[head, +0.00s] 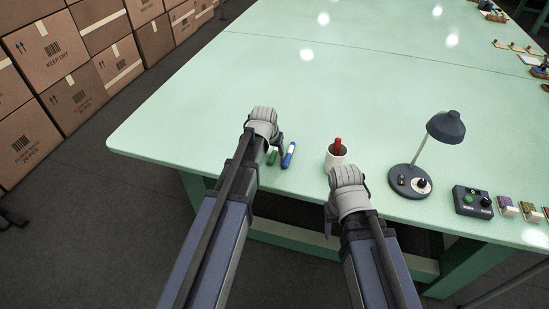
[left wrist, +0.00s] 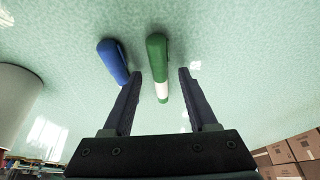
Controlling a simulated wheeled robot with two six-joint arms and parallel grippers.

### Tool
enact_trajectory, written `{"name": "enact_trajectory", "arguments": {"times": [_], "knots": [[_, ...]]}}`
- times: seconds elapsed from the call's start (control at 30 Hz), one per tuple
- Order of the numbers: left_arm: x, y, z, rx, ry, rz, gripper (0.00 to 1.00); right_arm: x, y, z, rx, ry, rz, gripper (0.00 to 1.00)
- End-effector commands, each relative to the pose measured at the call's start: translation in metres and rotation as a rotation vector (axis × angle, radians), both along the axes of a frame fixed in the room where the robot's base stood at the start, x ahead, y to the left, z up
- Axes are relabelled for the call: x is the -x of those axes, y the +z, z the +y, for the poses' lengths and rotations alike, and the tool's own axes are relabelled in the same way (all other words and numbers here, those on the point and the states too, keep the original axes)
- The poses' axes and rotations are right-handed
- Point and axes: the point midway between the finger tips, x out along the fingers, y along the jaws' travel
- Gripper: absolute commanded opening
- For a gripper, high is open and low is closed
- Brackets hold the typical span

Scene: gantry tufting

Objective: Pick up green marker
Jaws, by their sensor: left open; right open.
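The green marker (left wrist: 157,62) has a green body with a white band and lies on the pale green table (head: 230,85). In the left wrist view it lies ahead of and partly between the open fingers of my left gripper (left wrist: 160,75), with space on both sides. In the head view my left gripper (head: 279,152) is above the green marker (head: 272,157), which is partly hidden by it. A blue marker (head: 289,154) lies just right of it; it also shows in the left wrist view (left wrist: 113,60). My right gripper (head: 340,205) is open near the table's front edge; its fingers are mostly hidden.
A white cup (head: 337,158) holding a red marker (head: 338,145) stands right of the blue marker. A dark desk lamp (head: 445,127) and a button box (head: 471,201) stand further right. Cardboard boxes (head: 50,50) are stacked left of the table. The table's middle is clear.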

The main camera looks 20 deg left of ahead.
Motion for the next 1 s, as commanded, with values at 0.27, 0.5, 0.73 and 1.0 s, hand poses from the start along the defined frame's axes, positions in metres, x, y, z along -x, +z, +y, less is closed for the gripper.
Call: {"name": "enact_trajectory", "arguments": {"times": [0.27, 0.5, 0.73, 1.0], "knots": [[-0.0021, -0.0049, -0.0002, 0.000, 0.000, 0.000, 0.58, 0.0000, -0.0048, 0.0000, 0.000, 0.000, 0.000, 0.57], [-0.0020, -0.0048, -0.0002, 0.000, 0.000, 0.000, 0.34, 0.0000, -0.0048, 0.0000, 0.000, 0.000, 0.000, 0.57], [-0.0020, -0.0049, -0.0001, 0.000, 0.000, 0.000, 0.08, 0.0000, -0.0048, 0.0000, 0.000, 0.000, 0.000, 0.57], [-0.0020, -0.0049, -0.0001, 0.000, 0.000, 0.000, 0.00, 0.0000, -0.0048, 0.0000, 0.000, 0.000, 0.000, 0.57]]}}
